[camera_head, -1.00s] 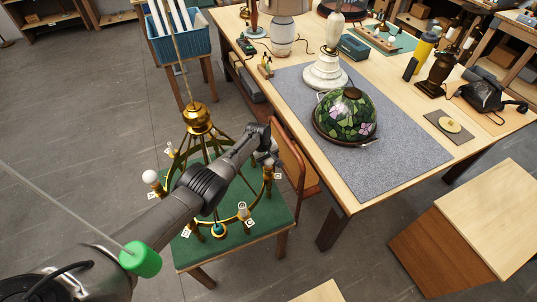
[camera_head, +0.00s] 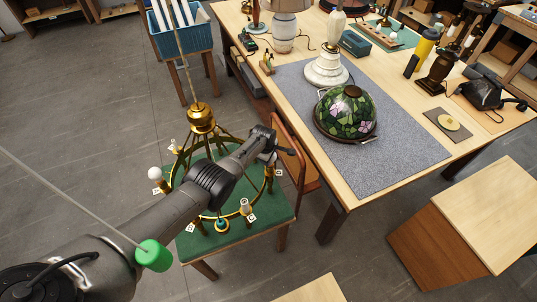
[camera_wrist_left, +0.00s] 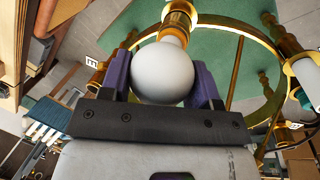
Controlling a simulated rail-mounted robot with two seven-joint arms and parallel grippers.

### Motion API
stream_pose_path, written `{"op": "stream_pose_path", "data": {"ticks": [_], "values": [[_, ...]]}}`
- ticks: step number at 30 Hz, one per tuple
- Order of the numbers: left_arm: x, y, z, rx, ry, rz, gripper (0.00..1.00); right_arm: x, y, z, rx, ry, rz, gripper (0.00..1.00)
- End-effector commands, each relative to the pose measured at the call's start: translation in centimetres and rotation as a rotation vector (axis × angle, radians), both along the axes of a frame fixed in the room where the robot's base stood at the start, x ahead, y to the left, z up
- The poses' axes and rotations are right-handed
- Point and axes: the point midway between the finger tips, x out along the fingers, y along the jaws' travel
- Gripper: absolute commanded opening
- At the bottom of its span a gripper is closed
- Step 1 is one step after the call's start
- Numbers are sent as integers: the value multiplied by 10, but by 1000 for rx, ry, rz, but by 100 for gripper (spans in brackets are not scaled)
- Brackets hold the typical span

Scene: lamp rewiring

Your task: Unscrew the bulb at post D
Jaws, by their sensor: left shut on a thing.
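The brass chandelier (camera_head: 201,118) stands over a green-topped stool (camera_head: 250,228), its ring of posts carrying small letter tags. My left gripper (camera_head: 284,147) is at the right side of the ring. In the left wrist view, the purple fingers of this gripper (camera_wrist_left: 162,84) are shut on a round white bulb (camera_wrist_left: 162,70). The bulb's neck meets a brass socket (camera_wrist_left: 180,16); I cannot tell how far it is screwed in. The tag of this post is not readable. Another white bulb (camera_head: 154,173) sits at the ring's left. My right gripper is not in view.
A wooden workbench (camera_head: 345,190) stands right of the stool, with a stained-glass shade (camera_head: 346,114) on a grey mat. A reddish chair back (camera_head: 296,160) is close to my left gripper. A blue bin (camera_head: 183,45) stands behind.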

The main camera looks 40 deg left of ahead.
Motion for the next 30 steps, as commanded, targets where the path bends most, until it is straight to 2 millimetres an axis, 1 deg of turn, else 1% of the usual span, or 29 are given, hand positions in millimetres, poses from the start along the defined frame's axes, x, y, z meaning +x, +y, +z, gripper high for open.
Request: {"op": "stream_pose_path", "data": {"ticks": [10,13,14,15,16,17,19,21,22,23,27,30], "values": [[-2,3,0,4,4,19,35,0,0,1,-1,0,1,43],[-2,3,0,6,5,51,35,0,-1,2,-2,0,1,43],[-2,2,1,6,6,74,36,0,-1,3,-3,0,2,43],[-3,2,1,5,5,113,32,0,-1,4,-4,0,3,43],[-3,2,1,5,5,148,32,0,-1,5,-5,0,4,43],[-3,1,1,6,7,185,28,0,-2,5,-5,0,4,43],[-4,1,0,6,7,274,28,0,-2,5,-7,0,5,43],[-4,1,0,7,7,362,18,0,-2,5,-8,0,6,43],[-5,1,0,6,6,399,18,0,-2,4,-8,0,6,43],[-5,1,0,7,6,435,13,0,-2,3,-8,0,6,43],[-5,0,0,6,5,589,12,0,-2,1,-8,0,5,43],[-5,0,1,7,3,665,12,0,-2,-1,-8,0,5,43]]}}
